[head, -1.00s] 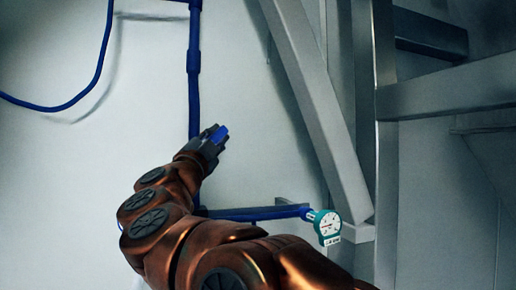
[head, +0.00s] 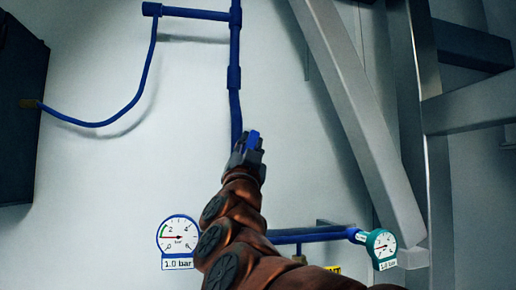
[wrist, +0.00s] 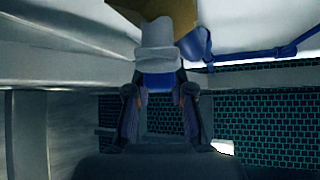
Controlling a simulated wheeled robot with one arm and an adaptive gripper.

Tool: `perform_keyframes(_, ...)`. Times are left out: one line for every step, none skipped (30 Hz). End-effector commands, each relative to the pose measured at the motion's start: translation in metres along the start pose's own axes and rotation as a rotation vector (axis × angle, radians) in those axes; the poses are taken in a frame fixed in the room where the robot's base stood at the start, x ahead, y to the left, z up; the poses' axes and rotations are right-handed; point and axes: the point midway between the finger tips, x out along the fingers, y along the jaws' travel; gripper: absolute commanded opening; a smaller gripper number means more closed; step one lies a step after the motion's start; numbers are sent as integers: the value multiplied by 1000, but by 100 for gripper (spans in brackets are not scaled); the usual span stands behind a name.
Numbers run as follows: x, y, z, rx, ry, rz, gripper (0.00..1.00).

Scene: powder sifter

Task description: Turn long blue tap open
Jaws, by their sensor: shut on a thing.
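The long blue tap (head: 254,141) shows as a short blue piece at the tip of my gripper (head: 249,150) in the head view, just right of the vertical blue pipe. In the wrist view, my gripper (wrist: 160,98) has its two dark fingers on either side of the blue tap (wrist: 158,81) and is shut on it. A pale grey round stem (wrist: 158,50) and a brass-coloured part (wrist: 155,12) lie beyond it. My fingers and arm hide most of the tap and its joint with the pipe.
A vertical blue pipe (head: 234,60) runs down the pale wall. A white gauge (head: 178,238) and a teal gauge (head: 381,246) flank my arm below. A diagonal grey beam (head: 355,110) stands at right. A dark cabinet (head: 20,110) is at far left.

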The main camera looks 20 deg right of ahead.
Motion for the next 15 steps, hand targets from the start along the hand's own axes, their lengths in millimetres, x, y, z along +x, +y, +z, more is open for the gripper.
perform_keyframes(0,-1,0,0,1,-2,0)
perform_keyframes(0,-1,-1,0,1,-2,0)
perform_keyframes(0,-1,-1,0,1,-2,0)
perform_keyframes(0,-1,-1,0,1,-2,0)
perform_keyframes(0,-1,-1,0,1,-2,0)
perform_keyframes(0,-1,-1,0,1,-1,0)
perform_keyframes(0,-1,-1,0,1,-1,23)
perform_keyframes(0,0,-1,0,1,-1,26)
perform_keyframes(0,0,-1,0,1,-1,30)
perform_keyframes(0,0,-1,-1,1,-1,33)
perform_keyframes(0,0,-1,-1,1,0,36)
perform_keyframes(0,0,-1,-1,1,0,41)
perform_keyframes(0,0,-1,-1,1,0,44)
perform_keyframes(0,0,-1,-1,1,0,47)
perform_keyframes(0,0,-1,-1,1,0,48)
